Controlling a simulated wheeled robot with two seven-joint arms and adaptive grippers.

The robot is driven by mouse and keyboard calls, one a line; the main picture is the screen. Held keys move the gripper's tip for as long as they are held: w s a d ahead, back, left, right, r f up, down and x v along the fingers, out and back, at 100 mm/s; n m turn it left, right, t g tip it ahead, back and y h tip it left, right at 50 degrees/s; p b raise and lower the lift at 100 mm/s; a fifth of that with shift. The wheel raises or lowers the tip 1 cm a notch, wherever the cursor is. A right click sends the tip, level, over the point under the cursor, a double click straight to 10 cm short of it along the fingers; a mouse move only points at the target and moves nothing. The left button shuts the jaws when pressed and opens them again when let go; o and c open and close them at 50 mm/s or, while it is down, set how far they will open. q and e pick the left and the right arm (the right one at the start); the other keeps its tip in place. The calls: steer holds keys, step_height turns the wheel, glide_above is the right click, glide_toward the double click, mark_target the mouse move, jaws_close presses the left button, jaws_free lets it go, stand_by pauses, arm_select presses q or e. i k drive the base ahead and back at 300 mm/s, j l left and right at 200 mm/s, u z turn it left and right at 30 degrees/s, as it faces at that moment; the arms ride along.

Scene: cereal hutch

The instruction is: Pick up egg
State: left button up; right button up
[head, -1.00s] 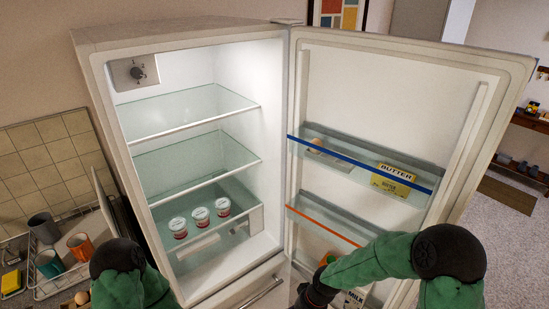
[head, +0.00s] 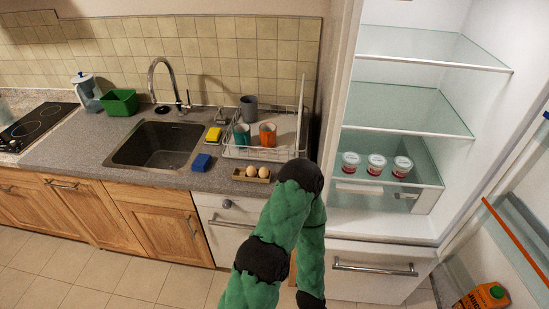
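Two light brown eggs, a left egg (head: 252,171) and a right egg (head: 264,172), sit side by side in a small wooden holder (head: 240,177) at the front edge of the counter, left of the fridge. One of my green arms rises from the bottom middle, bends at a black joint just right of the egg holder, and drops back down. Its far end reaches the bottom edge of the picture, and no gripper fingers show. My other arm is out of the picture. I see nothing between the eggs and the camera.
A dish rack (head: 285,152) with cups stands behind the eggs.

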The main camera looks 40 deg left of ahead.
mark_target(252, 170)
steer(key=j+u, duration=0.15)
steer(key=u, duration=1.6)
